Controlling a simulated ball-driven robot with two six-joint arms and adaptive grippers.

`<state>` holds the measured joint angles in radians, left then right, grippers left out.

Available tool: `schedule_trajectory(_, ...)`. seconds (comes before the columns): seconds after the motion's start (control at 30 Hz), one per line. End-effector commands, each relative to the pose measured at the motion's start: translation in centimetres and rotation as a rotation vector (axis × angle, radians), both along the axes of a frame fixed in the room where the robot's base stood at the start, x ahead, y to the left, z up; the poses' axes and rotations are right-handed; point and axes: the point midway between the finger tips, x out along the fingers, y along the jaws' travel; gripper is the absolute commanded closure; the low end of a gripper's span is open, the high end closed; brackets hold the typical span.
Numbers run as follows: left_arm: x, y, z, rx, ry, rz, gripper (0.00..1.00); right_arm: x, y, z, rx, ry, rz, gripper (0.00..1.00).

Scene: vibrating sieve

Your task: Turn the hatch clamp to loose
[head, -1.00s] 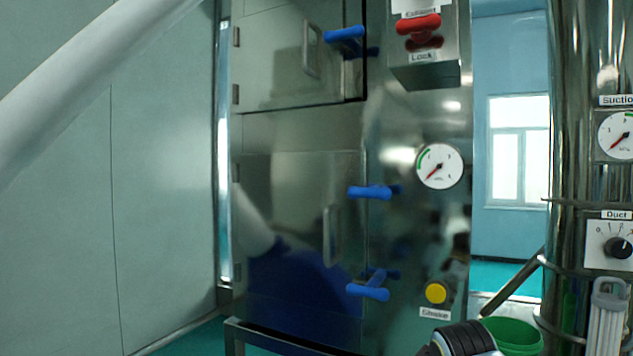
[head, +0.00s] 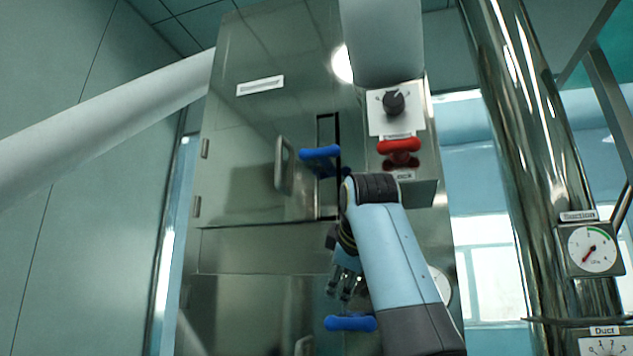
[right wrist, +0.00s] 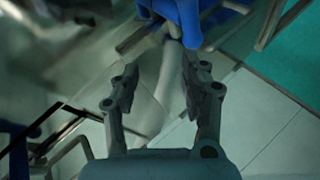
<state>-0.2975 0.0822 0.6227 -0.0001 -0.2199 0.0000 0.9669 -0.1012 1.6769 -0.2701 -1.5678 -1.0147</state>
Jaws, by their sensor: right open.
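Two blue clamp handles show in the head view. The upper blue handle (head: 320,153) sits at the right edge of the upper hatch door (head: 245,160), beside its grab handle. The lower blue handle (head: 350,323) is at the bottom, by the lower door. I cannot tell which one is the hatch clamp. My right gripper (head: 345,285) points down between them, just above the lower handle. In the right wrist view its fingers (right wrist: 163,85) are apart and empty, with a blue handle (right wrist: 182,20) beyond their tips. Contact is not visible. My left gripper is out of view.
A red lock handle (head: 400,146) and a black knob (head: 393,102) are on the panel right of the upper hatch. A metal column with a suction gauge (head: 592,249) stands at the right. My right arm covers much of the panel below the lock.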

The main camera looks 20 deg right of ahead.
Motion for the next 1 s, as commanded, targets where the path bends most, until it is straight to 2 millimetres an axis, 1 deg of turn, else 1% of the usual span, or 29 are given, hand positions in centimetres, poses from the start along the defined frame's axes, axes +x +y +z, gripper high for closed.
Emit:
schedule_trajectory(0.03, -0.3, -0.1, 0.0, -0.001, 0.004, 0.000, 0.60, 0.3, 0.3, 2.1, -0.020, -0.018, 0.012, 0.55)
schedule_trajectory(0.17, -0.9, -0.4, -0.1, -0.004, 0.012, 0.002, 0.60, 0.9, 1.1, 7.9, -0.095, -0.064, 0.044, 0.55)
schedule_trajectory(0.2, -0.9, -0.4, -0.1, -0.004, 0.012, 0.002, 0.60, 0.9, 1.3, 10.0, -0.121, -0.080, 0.054, 0.55)
schedule_trajectory(0.27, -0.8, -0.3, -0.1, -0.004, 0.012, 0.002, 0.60, 0.8, 1.8, 13.4, -0.168, -0.106, 0.070, 0.55)
schedule_trajectory(0.3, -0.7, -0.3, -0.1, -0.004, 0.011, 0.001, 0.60, 0.6, 2.2, 15.8, -0.201, -0.125, 0.081, 0.55)
schedule_trajectory(0.37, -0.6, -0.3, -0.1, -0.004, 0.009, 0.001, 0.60, 0.1, 2.7, 19.6, -0.255, -0.153, 0.096, 0.55)
schedule_trajectory(0.4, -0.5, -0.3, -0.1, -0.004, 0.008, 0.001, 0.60, -0.3, 3.1, 22.1, -0.292, -0.171, 0.104, 0.55)
schedule_trajectory(0.5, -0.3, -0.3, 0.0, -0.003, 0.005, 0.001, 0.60, -1.5, 3.9, 27.1, -0.372, -0.204, 0.122, 0.55)
schedule_trajectory(0.53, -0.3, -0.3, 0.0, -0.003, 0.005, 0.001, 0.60, -1.8, 4.0, 28.1, -0.388, -0.211, 0.124, 0.55)
schedule_trajectory(0.6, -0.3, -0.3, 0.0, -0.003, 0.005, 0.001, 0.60, -2.3, 4.3, 29.7, -0.417, -0.221, 0.127, 0.55)
schedule_trajectory(0.63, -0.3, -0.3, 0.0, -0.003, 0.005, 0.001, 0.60, -2.4, 4.3, 30.1, -0.424, -0.223, 0.127, 0.55)
schedule_trajectory(0.73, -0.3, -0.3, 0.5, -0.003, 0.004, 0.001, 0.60, -1.9, 4.2, 30.5, -0.434, -0.223, 0.129, 0.55)
schedule_trajectory(0.87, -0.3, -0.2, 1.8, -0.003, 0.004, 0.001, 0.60, 0.1, 3.8, 30.2, -0.433, -0.221, 0.130, 0.55)
schedule_trajectory(1.0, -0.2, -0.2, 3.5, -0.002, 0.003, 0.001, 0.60, 2.9, 3.2, 29.8, -0.431, -0.221, 0.128, 0.55)
